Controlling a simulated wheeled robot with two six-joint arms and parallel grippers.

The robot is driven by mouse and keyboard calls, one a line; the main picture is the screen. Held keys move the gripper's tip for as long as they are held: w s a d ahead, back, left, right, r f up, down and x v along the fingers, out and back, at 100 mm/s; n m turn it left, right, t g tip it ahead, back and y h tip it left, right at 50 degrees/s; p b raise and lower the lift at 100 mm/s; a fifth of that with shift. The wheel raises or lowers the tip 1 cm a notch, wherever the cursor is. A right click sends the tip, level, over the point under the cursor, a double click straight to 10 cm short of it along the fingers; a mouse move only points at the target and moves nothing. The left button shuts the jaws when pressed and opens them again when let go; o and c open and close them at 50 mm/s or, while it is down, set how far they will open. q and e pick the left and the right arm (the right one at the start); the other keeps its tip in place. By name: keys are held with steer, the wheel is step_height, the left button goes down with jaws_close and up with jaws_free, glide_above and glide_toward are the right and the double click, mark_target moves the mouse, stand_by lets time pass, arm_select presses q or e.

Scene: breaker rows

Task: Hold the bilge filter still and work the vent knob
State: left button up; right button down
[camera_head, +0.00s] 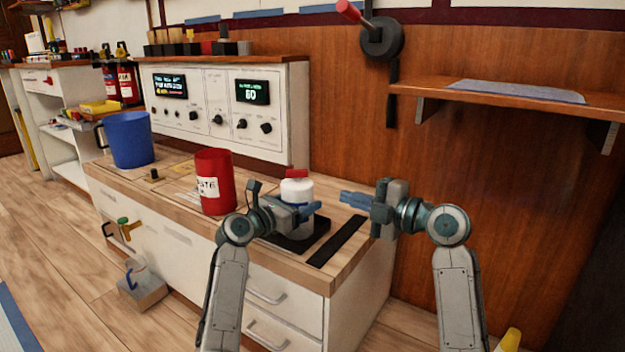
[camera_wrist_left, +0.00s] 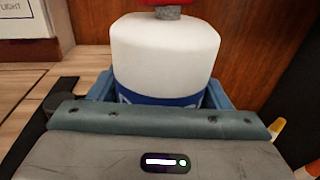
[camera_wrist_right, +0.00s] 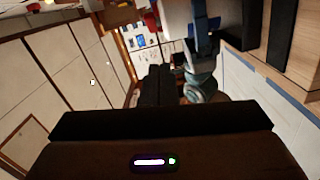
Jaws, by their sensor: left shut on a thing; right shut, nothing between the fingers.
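The bilge filter (camera_head: 297,190) is a white canister standing upright on a dark pad (camera_head: 305,239) on the bench. In the left wrist view the filter (camera_wrist_left: 165,52) shows a blue band low down. The red vent knob (camera_wrist_left: 172,3) sits on a short grey stem at its top, cut off by the frame edge. My left gripper (camera_head: 300,211) is shut on the filter, with fingers around its lower body. My right gripper (camera_head: 347,198) is shut and empty, to the right of the filter and apart from it. In the right wrist view its dark fingers (camera_wrist_right: 160,84) are together.
A red labelled canister (camera_head: 212,180) and a blue mug (camera_head: 130,139) stand left of the filter. A black strip (camera_head: 338,241) lies on the bench to the right. A wall shelf (camera_head: 510,95) and a red-handled lever (camera_head: 380,38) are behind and above my right arm.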

steer(key=s+n, duration=0.1)
glide_toward(298, 174)
steer(key=a, duration=0.4)
steer(key=w, duration=0.2)
steer(key=shift+w+a+f+n+t, duration=0.2)
steer(key=shift+w+f+n+t, duration=0.1)
steer(key=shift+w+t, duration=0.1)
steer(key=shift+w, duration=0.4)
